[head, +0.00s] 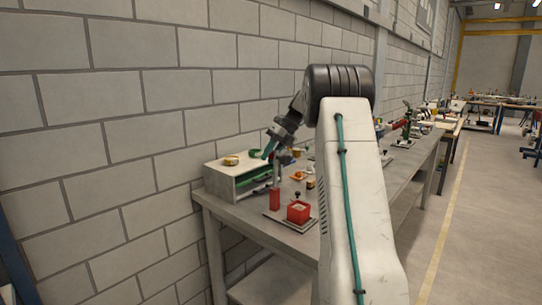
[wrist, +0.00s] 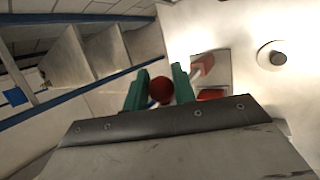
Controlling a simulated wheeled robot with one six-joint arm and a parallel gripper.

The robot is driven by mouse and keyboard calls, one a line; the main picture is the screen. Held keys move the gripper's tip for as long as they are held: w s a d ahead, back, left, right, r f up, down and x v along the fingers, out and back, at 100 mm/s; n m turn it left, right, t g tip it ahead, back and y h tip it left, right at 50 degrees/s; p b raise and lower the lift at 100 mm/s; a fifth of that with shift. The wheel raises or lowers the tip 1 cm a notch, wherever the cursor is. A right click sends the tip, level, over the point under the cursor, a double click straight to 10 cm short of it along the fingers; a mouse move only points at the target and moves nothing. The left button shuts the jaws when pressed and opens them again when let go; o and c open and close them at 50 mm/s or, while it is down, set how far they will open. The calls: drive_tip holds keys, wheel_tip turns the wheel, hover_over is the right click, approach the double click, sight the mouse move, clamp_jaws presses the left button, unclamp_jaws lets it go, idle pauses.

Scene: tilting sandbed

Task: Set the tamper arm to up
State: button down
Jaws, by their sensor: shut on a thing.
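The tamper stands near the front left of the table in the head view, with a red post (head: 275,198) and a red box (head: 298,212) on a grey plate. Its pale arm (head: 277,172) rises steeply above the red post toward my gripper (head: 270,148). In the wrist view, a round red knob (wrist: 160,89) sits between the green fingers of my gripper (wrist: 160,88), which is shut on it. A pale rod shows behind the right finger, near a red part (wrist: 204,65). The knob is hidden in the head view.
Several small items lie behind on the grey table (head: 240,216). The aisle floor (head: 480,215) at right is clear.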

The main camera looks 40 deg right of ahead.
drive_tip(key=shift+f, duration=0.2)
drive_tip(key=c, duration=1.5)
unclamp_jaws()
drive_tip(key=shift+d, duration=0.1)
drive_tip(key=shift+r, duration=0.1)
drive_tip(key=v, duration=0.7)
drive_tip(key=shift+d+r, duration=0.2)
drive_tip(key=shift+r, duration=0.1)
